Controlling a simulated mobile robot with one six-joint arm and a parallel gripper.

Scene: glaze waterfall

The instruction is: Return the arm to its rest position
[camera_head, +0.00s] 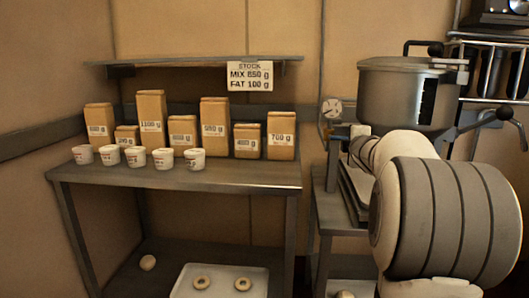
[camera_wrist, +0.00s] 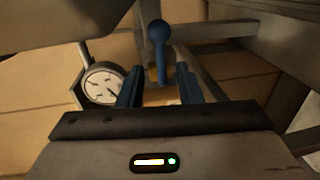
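My arm (camera_head: 440,215) fills the right of the head view, in front of a metal pot (camera_head: 395,95). My gripper is hidden there behind the arm's own links. In the wrist view my gripper (camera_wrist: 159,80) shows two blue fingers standing apart, so it is open. A blue ball-topped lever (camera_wrist: 158,32) shows between and beyond the fingers. I cannot tell whether the fingers touch its stem.
A round dial (camera_wrist: 103,85) is left of the fingers. A table (camera_head: 240,180) holds several paper bags (camera_head: 214,127) and white cups (camera_head: 163,158). A tray with rings (camera_head: 220,285) lies below. Black-knobbed handles (camera_head: 503,113) stick out right of the pot.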

